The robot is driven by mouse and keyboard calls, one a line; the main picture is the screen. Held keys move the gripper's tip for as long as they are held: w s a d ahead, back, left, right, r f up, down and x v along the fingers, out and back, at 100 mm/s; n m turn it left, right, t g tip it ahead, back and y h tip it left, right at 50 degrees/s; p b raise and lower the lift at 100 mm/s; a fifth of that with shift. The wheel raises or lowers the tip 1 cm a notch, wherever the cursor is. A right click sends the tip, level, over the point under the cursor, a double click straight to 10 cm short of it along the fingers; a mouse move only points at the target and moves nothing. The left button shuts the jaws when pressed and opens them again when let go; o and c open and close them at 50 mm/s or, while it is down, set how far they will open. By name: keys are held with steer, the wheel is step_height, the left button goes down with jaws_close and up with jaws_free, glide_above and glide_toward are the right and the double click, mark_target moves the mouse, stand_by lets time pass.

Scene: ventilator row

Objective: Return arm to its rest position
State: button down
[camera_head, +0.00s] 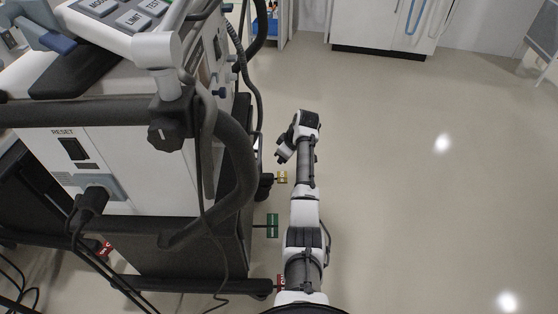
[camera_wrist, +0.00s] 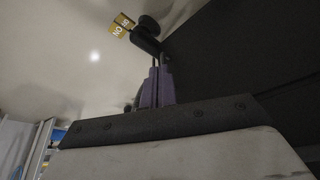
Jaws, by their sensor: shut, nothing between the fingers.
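My arm reaches forward over the floor just right of the ventilator (camera_head: 135,175) in the head view. Its wrist bends left, and my gripper (camera_head: 281,157) hangs close to the machine's right side, a little beyond the yellow tag (camera_head: 282,177). The fingers are small there. In the wrist view my gripper (camera_wrist: 155,88) shows its fingers together, with nothing between them. The yellow tag (camera_wrist: 122,25) with dark lettering shows beyond the fingertips, beside a black rounded part (camera_wrist: 147,38). I cannot tell how far the fingertips are from these.
A green tag (camera_head: 272,225) and a red tag (camera_head: 281,283) stick out low beside my arm. Black hoses (camera_head: 238,165) and a plugged-in cable (camera_head: 92,203) hang on the ventilator. A white cabinet (camera_head: 385,25) stands at the back. The floor to the right is clear.

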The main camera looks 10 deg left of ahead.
steer(key=shift+d+r, duration=0.15)
steer(key=shift+r, duration=0.2)
